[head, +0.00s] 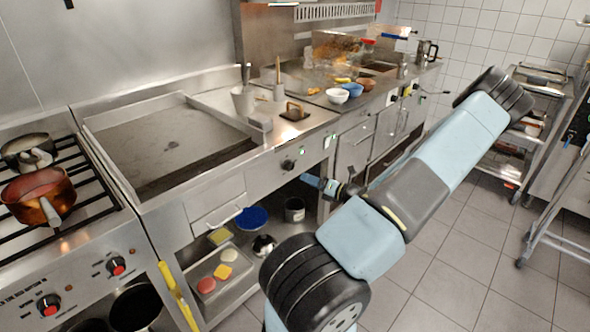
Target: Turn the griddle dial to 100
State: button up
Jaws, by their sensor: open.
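The griddle (175,140) is a flat dark plate in a steel counter, left of centre. A black dial (288,165) sits on the steel front panel to the right, below the griddle's right side. Its markings are too small to read. My gripper (312,181) is in front of the panel, a little right of and below the dial, with its fingers toward the left. It is open, appears empty and looks apart from the dial. My arm hides part of the counter front to the right.
A stove with a copper pan (38,193) and red-marked knobs stands at left. A drawer handle (217,217) sticks out below the griddle. The open shelf below holds a tray (222,262) with coloured pieces and a blue bowl (252,218).

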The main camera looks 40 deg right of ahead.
aim_at(292, 168)
jog(key=w+m, duration=0.1)
jog(key=w, duration=0.3)
jog(key=w+d+f+m+h, duration=0.1)
jog(key=w, duration=0.3)
jog(key=w+d+m+t+h, duration=0.1)
jog(key=w, duration=0.3)
jog(key=shift+f, duration=0.4)
